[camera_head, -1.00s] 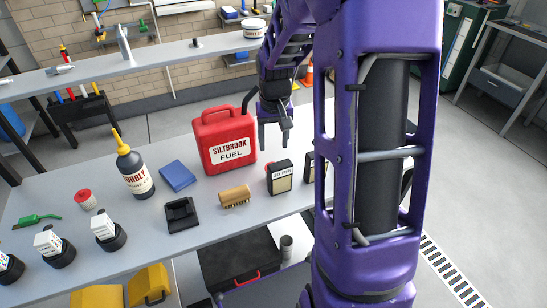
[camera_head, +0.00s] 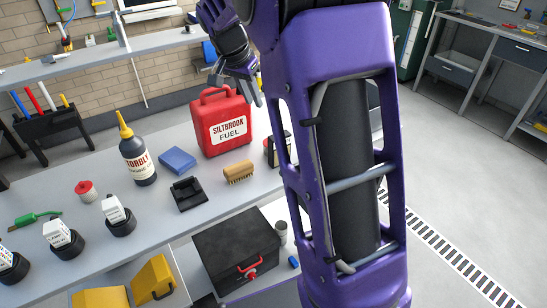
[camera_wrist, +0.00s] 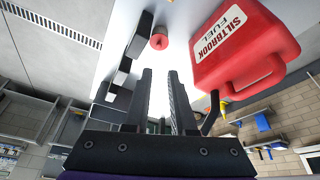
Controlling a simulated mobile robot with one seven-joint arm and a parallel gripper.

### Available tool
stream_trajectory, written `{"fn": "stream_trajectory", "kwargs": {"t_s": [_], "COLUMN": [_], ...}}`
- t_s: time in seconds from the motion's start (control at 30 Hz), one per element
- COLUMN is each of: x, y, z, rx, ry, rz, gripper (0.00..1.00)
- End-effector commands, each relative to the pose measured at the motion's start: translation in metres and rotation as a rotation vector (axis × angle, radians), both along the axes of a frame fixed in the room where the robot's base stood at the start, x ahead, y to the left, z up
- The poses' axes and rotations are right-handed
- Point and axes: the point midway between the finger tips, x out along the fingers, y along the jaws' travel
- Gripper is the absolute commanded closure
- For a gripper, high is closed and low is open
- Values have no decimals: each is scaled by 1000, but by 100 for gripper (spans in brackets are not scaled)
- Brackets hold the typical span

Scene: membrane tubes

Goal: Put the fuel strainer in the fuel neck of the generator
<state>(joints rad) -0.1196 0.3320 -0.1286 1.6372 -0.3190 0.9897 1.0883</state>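I cannot make out a fuel strainer or a generator with a fuel neck for certain in either view. My gripper (camera_head: 238,86) is up by the top of the red fuel can (camera_head: 224,125) in the head view. In the wrist view its two dark fingers (camera_wrist: 160,95) stand apart with nothing between them, so it is open and empty. The can also shows in the wrist view (camera_wrist: 245,45), to the right of the fingers. A small round red thing (camera_wrist: 159,42) lies beyond the fingertips. My arm hides part of the bench's right side.
The grey bench (camera_head: 150,225) holds an oil bottle (camera_head: 137,155), a blue box (camera_head: 177,160), a wooden brush (camera_head: 239,172), a black tray (camera_head: 188,194), a red-topped jar (camera_head: 86,190) and a green-handled tool (camera_head: 35,219). A black toolbox (camera_head: 236,250) is below. Open floor lies right.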

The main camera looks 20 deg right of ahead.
Motion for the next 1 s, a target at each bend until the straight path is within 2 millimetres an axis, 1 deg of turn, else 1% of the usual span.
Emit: {"fn": "stream_trajectory", "kwargs": {"t_s": [0.13, 0.23, 0.37, 0.6, 0.7, 0.8, 1.0], "x": [4, 5, 9, 20, 24, 28, 30], "y": [4, 2, -5, -23, -28, -33, -36], "z": [5, 1, -20, -70, -87, -99, -108], "rx": [-7, -9, -9, -9, -8, -8, -8], "ry": [-25, -28, -24, -24, -25, -26, -27], "rz": [-44, -54, -55, -54, -54, -53, -52], "gripper": [76, 76, 76, 76, 76, 76, 76]}}
